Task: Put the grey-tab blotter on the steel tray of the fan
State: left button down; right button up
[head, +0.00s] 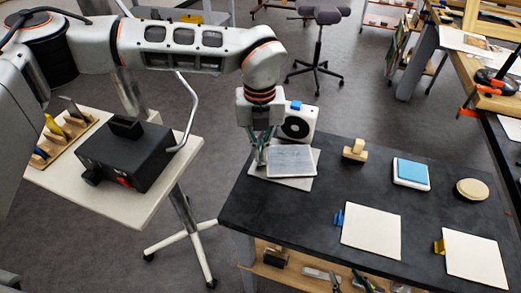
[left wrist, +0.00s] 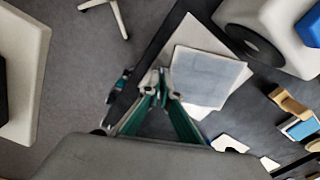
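A square grey-faced panel with a pale rim, which I take as the grey-tab blotter (head: 291,161), lies over a larger pale plate, which I take as the steel tray (head: 296,184), in front of the white fan (head: 297,122). The blotter is turned slightly relative to the tray; I cannot tell whether they touch. My left gripper (head: 259,158) is at the blotter's left edge. In the left wrist view its fingertips (left wrist: 160,78) nearly meet at the edge of the blotter (left wrist: 207,75). They hide the tab. My right gripper is not in view.
The dark table also holds a blue-tab sheet (head: 371,232), a yellow-tab sheet (head: 475,259), a wooden block (head: 355,151), a blue-topped pad (head: 411,173) and a round disc (head: 472,189). A side table (head: 120,205) at left carries a black device (head: 127,156).

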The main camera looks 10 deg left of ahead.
pick_arm(q)
jog(key=shift+f, duration=0.1)
jog(key=c, duration=2.3)
grip_release()
notch_tip(320, 180, up, 12)
jog(key=shift+r, duration=0.1)
jog(key=shift+s, duration=0.1)
